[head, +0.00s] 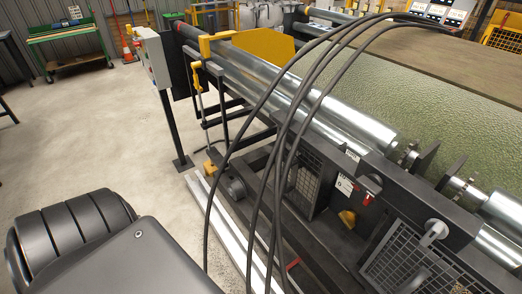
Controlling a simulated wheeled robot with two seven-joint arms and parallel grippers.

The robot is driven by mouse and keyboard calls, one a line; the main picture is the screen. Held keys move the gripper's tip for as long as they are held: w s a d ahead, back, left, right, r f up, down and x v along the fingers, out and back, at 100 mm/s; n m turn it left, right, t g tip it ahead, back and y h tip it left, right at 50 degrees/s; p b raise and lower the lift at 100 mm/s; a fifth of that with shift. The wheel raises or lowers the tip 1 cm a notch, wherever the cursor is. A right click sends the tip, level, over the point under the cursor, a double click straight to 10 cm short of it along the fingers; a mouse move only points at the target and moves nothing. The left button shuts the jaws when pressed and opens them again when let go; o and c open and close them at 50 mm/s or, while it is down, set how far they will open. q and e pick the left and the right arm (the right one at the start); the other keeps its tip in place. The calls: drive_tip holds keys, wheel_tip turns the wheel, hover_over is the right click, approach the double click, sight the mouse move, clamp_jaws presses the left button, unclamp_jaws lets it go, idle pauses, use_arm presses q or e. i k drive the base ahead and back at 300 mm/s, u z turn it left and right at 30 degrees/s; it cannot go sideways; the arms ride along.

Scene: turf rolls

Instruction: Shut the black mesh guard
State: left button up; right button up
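A black mesh guard (304,180) shows below the steel rollers on the near side of the machine, at the picture's middle right. It is seen at a slant beside a dark recess, and dark hoses cross in front of part of it. I cannot tell for sure how far it stands open. A second mesh panel (408,262), grey in a dark frame, is at the lower right, partly cut off by the picture edge. Neither of my grippers is in view.
The machine carries steel rollers (345,122) and a green textured sheet (410,85). Dark hoses (283,150) arch across the front. A grey control box (152,57) stands on a post. A green workbench (68,43) is at the back left. The concrete floor (90,140) is clear.

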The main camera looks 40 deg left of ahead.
sight(295, 163)
drive_tip(key=z, duration=2.1)
drive_tip(key=k, duration=0.6)
drive_tip(key=u, duration=1.6)
